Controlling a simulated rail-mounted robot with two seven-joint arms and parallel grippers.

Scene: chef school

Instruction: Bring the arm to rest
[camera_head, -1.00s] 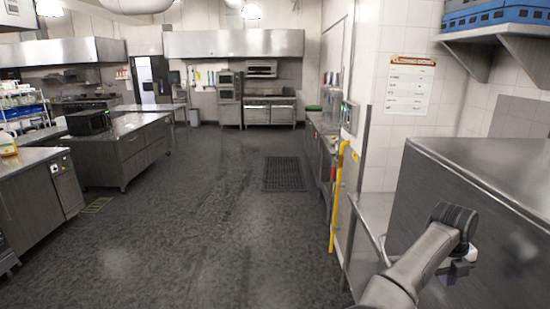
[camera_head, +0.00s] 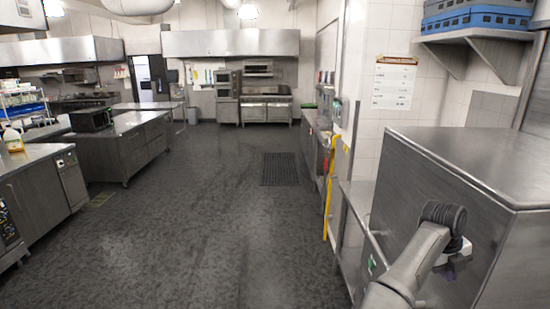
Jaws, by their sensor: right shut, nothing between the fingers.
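My right arm comes in from the bottom edge at the lower right, bent at a dark grey joint. My right gripper (camera_head: 452,268) is at its far end, small and mostly hidden behind my own arm. It is shut with nothing in it. It shows in front of the side of a big steel cabinet (camera_head: 440,195); I cannot tell how wide the gap is. My left arm and left gripper are not in view.
The steel cabinet and a low steel shelf (camera_head: 362,205) are close at the right. A wall shelf (camera_head: 475,36) bears blue crates (camera_head: 480,18). Steel counters (camera_head: 125,150) stand at the left. The grey floor between, with a dark mat (camera_head: 279,169), is clear.

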